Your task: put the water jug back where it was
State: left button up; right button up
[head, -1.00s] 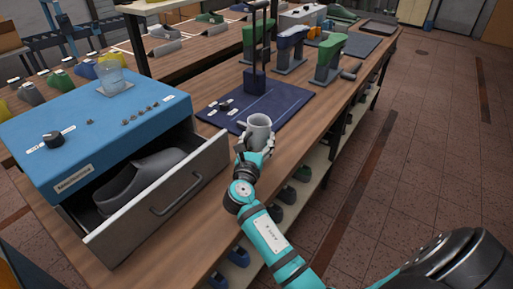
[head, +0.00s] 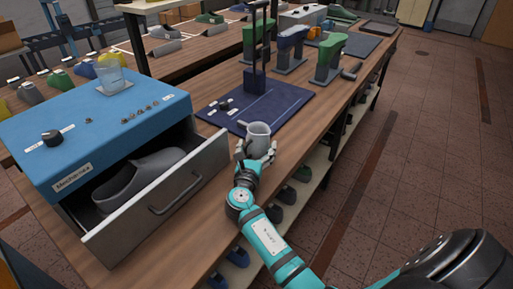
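My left gripper is not in view.
A blue cabinet (head: 50,130) with an open drawer (head: 165,200) holding a grey clog (head: 140,180) is at left. A clear glass (head: 110,78) stands on its top. A dark blue mat (head: 285,105) with a black stand lies behind the jug. Green and blue lasts (head: 328,58) stand beyond.

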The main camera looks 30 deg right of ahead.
jog(key=shift+r, duration=0.2)
jog(key=shift+s+a+f, duration=0.15)
jog(key=shift+s+a, duration=0.1)
jog(key=shift+a, duration=0.05)
jog(key=b+v, duration=0.1)
jog(key=v, duration=1)
jog(key=shift+s+a, duration=0.1)
jog(key=shift+s, duration=0.05)
jog(key=shift+c, duration=0.4)
dwell(0.3)
